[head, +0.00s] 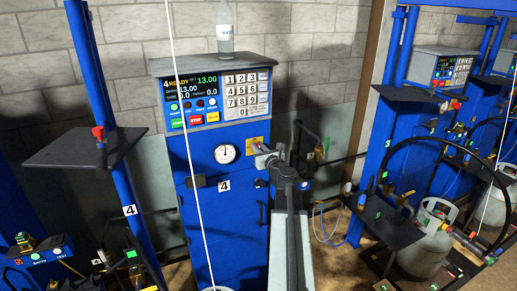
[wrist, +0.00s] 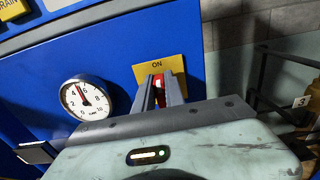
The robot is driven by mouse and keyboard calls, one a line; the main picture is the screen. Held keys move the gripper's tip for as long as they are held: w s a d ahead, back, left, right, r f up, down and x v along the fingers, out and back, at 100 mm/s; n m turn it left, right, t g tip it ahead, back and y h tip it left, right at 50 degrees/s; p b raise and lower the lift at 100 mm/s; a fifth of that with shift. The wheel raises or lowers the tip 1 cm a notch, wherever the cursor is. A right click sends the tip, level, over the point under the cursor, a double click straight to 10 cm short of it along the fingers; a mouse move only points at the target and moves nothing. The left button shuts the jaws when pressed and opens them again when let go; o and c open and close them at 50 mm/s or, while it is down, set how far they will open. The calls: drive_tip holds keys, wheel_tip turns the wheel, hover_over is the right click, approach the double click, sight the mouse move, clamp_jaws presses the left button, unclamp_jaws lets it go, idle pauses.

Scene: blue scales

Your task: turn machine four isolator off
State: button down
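Machine four is a blue cabinet with a "4" label (head: 224,185) and a lit display panel. Its isolator has a yellow plate (wrist: 146,70) marked "ON", on the upper right of the cabinet front. The plate also shows in the head view (head: 256,141). A red handle (wrist: 159,84) sits low on the plate. My gripper (wrist: 162,88) reaches up to it, with a grey finger on each side of the red part. The fingers hide much of the handle. I cannot tell whether they press on it. In the head view my gripper (head: 262,150) is at the plate.
A round dial gauge (wrist: 86,98) is just left of my gripper. A bottle (head: 225,30) stands on the cabinet top. A dark shelf (head: 80,148) is on the left. A grey gas cylinder (head: 425,245) and machine three's blue frame (head: 385,140) are on the right.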

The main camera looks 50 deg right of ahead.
drive_tip(key=shift+n, duration=0.4)
drive_tip(key=n, duration=0.4)
drive_tip(key=shift+w+a+f, duration=0.1)
drive_tip(key=shift+a, duration=0.15)
drive_tip(key=shift+w+a+f+n+b, duration=0.15)
drive_tip(key=shift+f+n+b, duration=0.1)
drive_tip(key=shift+n, duration=1.9)
drive_tip(key=shift+s+a+f+n+b, duration=0.1)
drive_tip(key=shift+f+n+b, duration=0.1)
drive_tip(key=shift+n, duration=2)
drive_tip(key=shift+w+a+f+n+b, duration=0.15)
drive_tip(key=shift+n+b, duration=0.1)
drive_tip(key=shift+n, duration=1.9)
drive_tip(key=shift+s, duration=0.1)
drive_tip(key=c, duration=1.4)
unclamp_jaws()
